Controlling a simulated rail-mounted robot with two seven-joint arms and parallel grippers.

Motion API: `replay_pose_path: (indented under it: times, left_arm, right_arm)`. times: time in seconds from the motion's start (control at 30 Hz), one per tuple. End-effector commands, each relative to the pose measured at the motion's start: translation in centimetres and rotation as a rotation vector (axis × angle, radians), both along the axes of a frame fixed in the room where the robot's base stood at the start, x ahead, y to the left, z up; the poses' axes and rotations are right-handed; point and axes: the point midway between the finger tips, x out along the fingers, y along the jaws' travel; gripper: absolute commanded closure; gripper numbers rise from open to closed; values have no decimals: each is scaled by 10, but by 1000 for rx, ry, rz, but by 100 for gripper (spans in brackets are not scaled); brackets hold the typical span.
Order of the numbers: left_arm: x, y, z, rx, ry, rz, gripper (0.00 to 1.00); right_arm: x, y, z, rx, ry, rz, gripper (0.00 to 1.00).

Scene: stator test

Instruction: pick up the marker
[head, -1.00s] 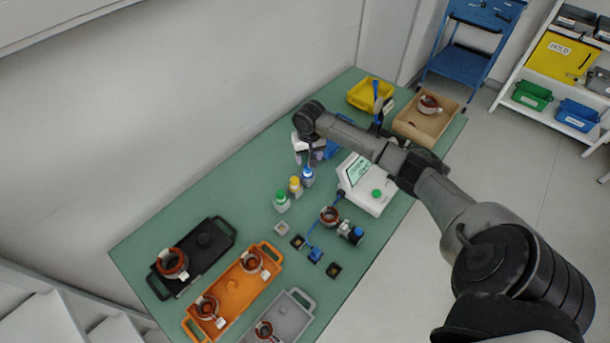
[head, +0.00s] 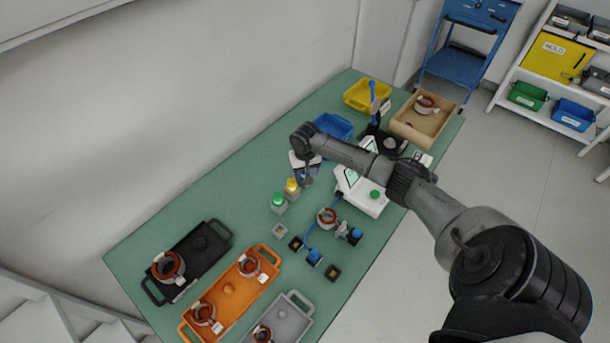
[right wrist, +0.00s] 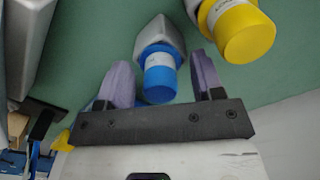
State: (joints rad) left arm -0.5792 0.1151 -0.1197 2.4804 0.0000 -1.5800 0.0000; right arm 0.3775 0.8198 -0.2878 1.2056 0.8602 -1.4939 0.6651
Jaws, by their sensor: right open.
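My right gripper (right wrist: 162,72) is open, with a gap showing on both sides of the cap. In the head view the right gripper (head: 306,178) is over the table beside the yellow-capped bottle (head: 292,187) and hides most of the blue-capped one. The yellow-capped bottle also shows at the top right of the right wrist view (right wrist: 240,30). A green-capped bottle (head: 279,202) stands nearer. My left gripper is not in view.
A white device with a green button (head: 362,194) stands right of the gripper. A blue bin (head: 334,126) and a yellow bin (head: 367,95) are behind it. Black (head: 207,241), orange (head: 229,291) and grey trays hold the near end. The green table (head: 225,190) is clear to the left.

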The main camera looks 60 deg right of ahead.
Motion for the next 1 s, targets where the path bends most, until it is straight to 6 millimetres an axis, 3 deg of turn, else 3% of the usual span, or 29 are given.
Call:
replay_pose_path:
  times: [0.13,0.57,0.83,1.0]
  left_arm:
    - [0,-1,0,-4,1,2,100]
    - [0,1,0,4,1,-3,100]
    - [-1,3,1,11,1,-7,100]
    - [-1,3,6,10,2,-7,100]
  right_arm:
    - [0,0,0,0,0,0,40]
    - [0,0,0,0,0,1,80]
    - [0,0,5,-1,-1,1,80]
    - [0,0,29,-1,-1,3,80]
